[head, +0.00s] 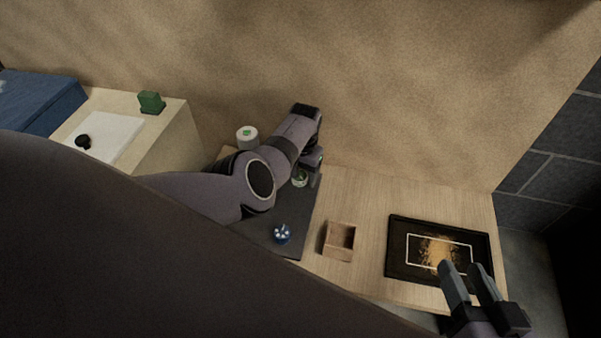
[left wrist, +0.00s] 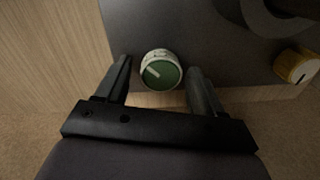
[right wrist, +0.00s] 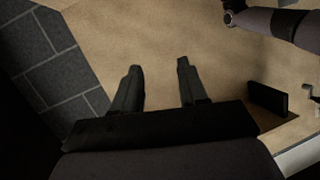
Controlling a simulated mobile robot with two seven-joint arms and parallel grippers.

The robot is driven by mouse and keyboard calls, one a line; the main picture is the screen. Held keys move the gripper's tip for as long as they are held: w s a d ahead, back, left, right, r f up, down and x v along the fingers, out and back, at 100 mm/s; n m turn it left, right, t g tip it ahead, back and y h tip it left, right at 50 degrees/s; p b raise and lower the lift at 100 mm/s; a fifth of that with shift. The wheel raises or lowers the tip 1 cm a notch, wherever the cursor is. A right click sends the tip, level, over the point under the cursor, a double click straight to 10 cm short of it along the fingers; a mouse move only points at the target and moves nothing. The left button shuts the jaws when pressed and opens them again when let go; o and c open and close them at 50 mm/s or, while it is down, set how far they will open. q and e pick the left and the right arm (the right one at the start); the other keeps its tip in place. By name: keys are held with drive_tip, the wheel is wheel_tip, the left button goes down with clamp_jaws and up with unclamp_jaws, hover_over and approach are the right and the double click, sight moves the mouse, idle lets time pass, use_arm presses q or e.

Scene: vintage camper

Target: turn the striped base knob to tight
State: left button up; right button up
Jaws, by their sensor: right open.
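A round knob with a green top, a white pointer line and a pale, marked side (left wrist: 161,72) sits on the dark panel in the left wrist view. It also shows in the head view (head: 299,179). I cannot tell whether its base is striped. My left gripper (left wrist: 160,67) is open, with one finger on each side of this knob and a small gap visible at each side. It also shows in the head view (head: 314,168). My right gripper (head: 463,267) is open and empty.
The dark panel (head: 292,246) lies on the wooden counter (head: 350,190). A small wooden box (head: 339,241) and a black framed tray (head: 399,265) are to the right. A white cylinder (head: 247,138) stands behind. A dark ring-shaped part (left wrist: 275,18) is near the yellow knob.

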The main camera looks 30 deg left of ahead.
use_arm(q)
drive_tip(key=c, duration=0.9)
drive_tip(key=shift+r, duration=0.1)
use_arm(e)
drive_tip(key=shift+r, duration=0.1)
use_arm(q)
drive_tip(key=shift+m+p, duration=0.65)
drive_tip(key=shift+m, duration=1.05)
drive_tip(key=shift+m+p, duration=0.5)
drive_tip(key=shift+m, duration=0.9)
use_arm(e)
drive_tip(key=shift+w+a+r+m+g+y, duration=0.15)
drive_tip(key=shift+a+m+g+y, duration=0.1)
drive_tip(key=shift+a, duration=0.2)
drive_tip(key=shift+w+a+f+m+g+y, duration=0.15)
drive_tip(key=shift+a+y, duration=0.1)
drive_tip(key=shift+a, duration=0.15)
drive_tip(key=shift+r, duration=0.15)
